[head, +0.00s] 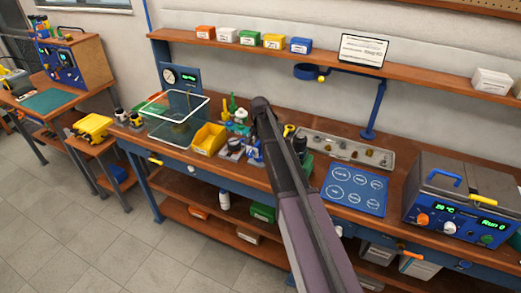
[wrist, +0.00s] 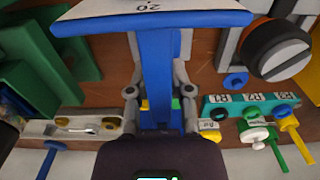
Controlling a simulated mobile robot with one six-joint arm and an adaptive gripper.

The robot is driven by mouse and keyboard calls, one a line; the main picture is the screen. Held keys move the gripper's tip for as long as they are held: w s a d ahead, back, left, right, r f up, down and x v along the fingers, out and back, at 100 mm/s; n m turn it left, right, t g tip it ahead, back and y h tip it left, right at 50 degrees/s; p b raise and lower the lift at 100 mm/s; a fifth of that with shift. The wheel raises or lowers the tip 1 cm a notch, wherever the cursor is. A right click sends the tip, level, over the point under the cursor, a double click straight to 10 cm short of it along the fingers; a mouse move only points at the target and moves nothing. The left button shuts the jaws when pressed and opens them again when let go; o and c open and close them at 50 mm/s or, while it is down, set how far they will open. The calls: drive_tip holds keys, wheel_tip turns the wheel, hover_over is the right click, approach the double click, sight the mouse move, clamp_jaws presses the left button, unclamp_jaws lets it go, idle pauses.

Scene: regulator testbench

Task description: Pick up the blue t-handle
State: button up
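In the wrist view my gripper (wrist: 159,98) points down at the bench, its grey fingers on either side of a broad blue upright piece (wrist: 158,65). I cannot tell whether the fingers touch it, or whether it is the blue t-handle or part of a fixture; a pale plate marked 20 (wrist: 150,8) lies at its far end. Beside it is a teal rack (wrist: 237,101) with labelled slots. In the head view my arm hides the fingertips.
In the head view a yellow bin (head: 208,139), a metal tray (head: 322,144), a blue mat (head: 355,190) and a blue stand (head: 376,108) are nearby.

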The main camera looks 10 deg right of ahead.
clamp_jaws()
drive_tip(key=shift+r, duration=0.15)
wheel_tip(320, 180, up, 10)
drive_tip(key=p, duration=1)
drive_tip(key=shift+f, duration=0.2)
idle(0.5)
wheel_tip(320, 180, down, 3)
drive_tip(key=b, duration=0.3)
drive_tip(key=shift+w, duration=0.1)
drive_tip(key=shift+a, duration=0.1)
idle(0.4)
